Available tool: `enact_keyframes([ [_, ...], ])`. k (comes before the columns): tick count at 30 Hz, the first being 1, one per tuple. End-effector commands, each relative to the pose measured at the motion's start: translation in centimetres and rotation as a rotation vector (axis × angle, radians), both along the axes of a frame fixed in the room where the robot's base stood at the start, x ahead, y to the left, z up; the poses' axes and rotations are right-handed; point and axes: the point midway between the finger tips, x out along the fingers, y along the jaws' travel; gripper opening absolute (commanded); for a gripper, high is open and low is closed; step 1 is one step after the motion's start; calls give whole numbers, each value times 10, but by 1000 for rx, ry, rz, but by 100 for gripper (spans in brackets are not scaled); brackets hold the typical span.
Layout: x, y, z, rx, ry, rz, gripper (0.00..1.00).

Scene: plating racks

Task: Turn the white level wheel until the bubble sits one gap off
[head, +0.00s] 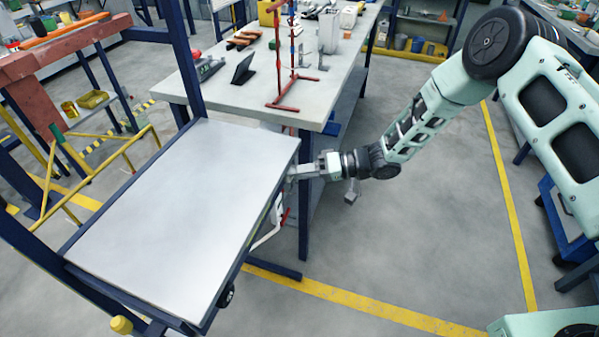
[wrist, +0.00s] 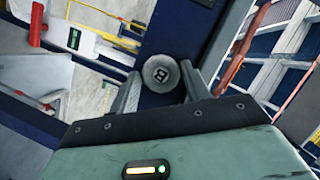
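A pale grey-white round wheel (wrist: 158,76) with a dark letter B on its face shows in the wrist view, set against a dark blue frame part. My gripper (wrist: 161,68) points at it, with its two grey fingers apart on either side of the wheel. A narrow gap seems to show on each side, so I see no clear grip. In the head view my gripper (head: 296,173) is at the right edge of the large pale plate (head: 180,205), where the wheel is hidden. I cannot make out the bubble.
A small green-and-black piece (wrist: 74,38) and a red handle (wrist: 37,24) show left of the wheel. In the head view a black knob (head: 227,297) and yellow knob (head: 121,325) are at the frame's near end. A workbench (head: 225,95) stands behind; floor at right is open.

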Motion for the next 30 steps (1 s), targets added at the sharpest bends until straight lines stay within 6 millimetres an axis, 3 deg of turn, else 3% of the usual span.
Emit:
enact_keyframes([
  [9,0,-1,0,1,-1,-1,52],
  [14,1,-14,3,1,-1,-1,52],
  [30,-2,-131,28,0,-2,-3,52],
])
